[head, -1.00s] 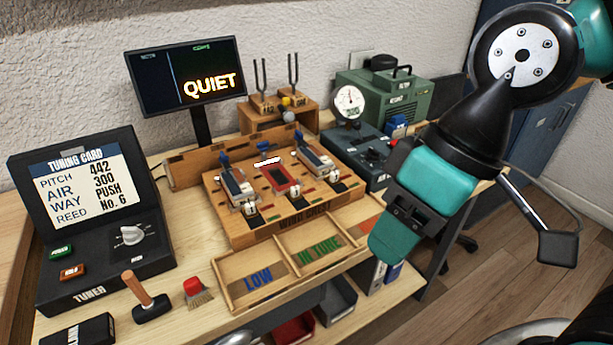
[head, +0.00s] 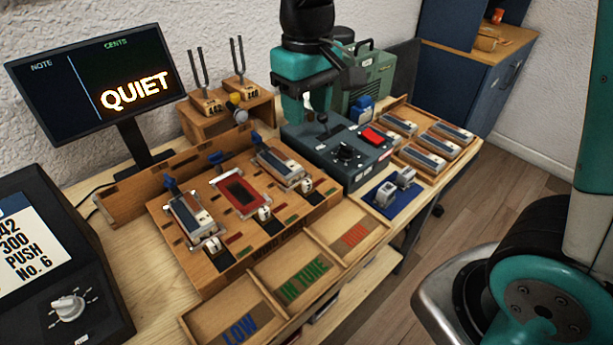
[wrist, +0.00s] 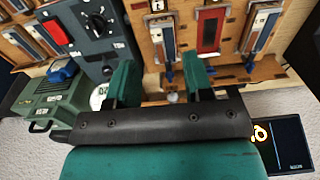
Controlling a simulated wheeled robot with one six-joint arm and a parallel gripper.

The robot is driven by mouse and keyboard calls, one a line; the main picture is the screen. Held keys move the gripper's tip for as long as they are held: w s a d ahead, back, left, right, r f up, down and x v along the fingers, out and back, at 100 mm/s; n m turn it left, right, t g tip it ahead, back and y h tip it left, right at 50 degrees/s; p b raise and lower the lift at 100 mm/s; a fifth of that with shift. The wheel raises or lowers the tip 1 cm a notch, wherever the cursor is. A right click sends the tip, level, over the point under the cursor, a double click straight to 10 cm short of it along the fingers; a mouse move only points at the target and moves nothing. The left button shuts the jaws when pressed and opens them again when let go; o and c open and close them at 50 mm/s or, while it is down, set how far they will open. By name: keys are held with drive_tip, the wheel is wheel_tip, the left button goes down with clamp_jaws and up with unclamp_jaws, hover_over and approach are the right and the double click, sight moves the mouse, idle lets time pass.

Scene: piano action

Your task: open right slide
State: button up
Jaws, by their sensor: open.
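The wooden wind chest (head: 205,275) carries blue slide knobs along its back edge. The right slide's blue knob (head: 256,137) stands behind the right reed block (head: 281,166). In the wrist view this knob (wrist: 168,75) appears in the gap between my fingertips, near the right finger. My gripper (wrist: 158,72) is open and empty, fingers pointing towards the chest. In the head view my gripper (head: 296,112) hangs behind and right of the knob, its fingertips partly hard to make out. Contact with the knob cannot be told.
The tuning fork stand (head: 222,112) is left of my gripper. The grey control box (head: 350,165) with a red switch is at right, and the green case (head: 375,75) is behind it. The monitor (head: 92,80) stands at back left. Sorting trays (head: 305,262) lie in front.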

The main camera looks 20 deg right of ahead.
sight(307, 181)
wheel_tip(307, 181, down, 17)
drive_tip(key=shift+w+f, duration=0.15)
drive_tip(key=shift+f, duration=0.05)
idle(0.4)
